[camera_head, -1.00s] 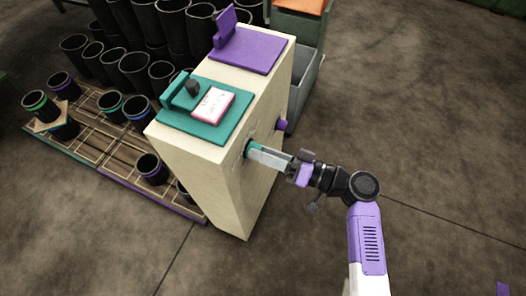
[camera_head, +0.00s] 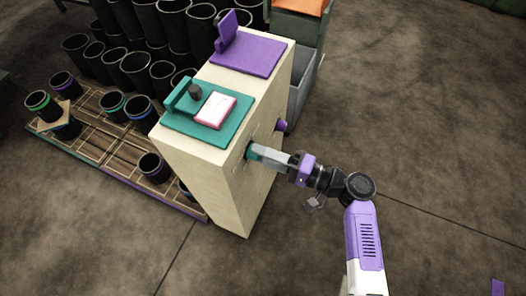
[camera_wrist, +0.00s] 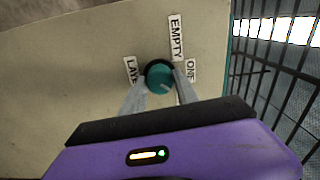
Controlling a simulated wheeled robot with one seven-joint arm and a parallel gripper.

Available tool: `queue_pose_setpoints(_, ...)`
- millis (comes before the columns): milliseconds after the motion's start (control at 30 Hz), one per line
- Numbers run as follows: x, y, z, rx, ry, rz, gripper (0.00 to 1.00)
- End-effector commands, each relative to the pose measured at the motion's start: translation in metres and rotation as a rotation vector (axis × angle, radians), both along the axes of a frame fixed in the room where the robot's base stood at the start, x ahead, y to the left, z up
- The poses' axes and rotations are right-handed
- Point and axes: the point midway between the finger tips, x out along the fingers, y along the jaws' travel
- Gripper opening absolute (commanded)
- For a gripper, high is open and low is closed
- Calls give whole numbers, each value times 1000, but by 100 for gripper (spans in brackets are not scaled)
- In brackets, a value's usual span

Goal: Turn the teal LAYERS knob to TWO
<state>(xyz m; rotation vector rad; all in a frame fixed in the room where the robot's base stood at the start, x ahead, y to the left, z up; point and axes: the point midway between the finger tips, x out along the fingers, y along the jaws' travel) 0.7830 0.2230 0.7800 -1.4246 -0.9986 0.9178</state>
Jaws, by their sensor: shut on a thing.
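The teal LAYERS knob (camera_wrist: 158,76) is round and sits on the side face of the cream cabinet (camera_head: 222,190). My gripper (camera_head: 255,152) reaches it from the right. In the wrist view its two fingers are shut on the knob, one on each side. A pale mark on the knob points to the lower right in that view. The EMPTY label (camera_wrist: 176,38) is above the knob and the ONE label (camera_wrist: 191,69) is to its right. The LAYERS label (camera_wrist: 131,69) is to its left, partly covered by a finger. I see no TWO label; the right finger covers that area.
A purple knob (camera_head: 282,125) sticks out of the same cabinet side farther back. A grey bin (camera_head: 303,90) stands behind the cabinet. Black sleeves (camera_head: 135,70) stand to the left.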

Motion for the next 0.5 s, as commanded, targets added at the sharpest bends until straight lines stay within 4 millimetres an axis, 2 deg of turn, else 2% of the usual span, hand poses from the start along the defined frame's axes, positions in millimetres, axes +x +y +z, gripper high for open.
queue_pose_setpoints(500, 0, -1, -1, 33, 97, -2, 0)
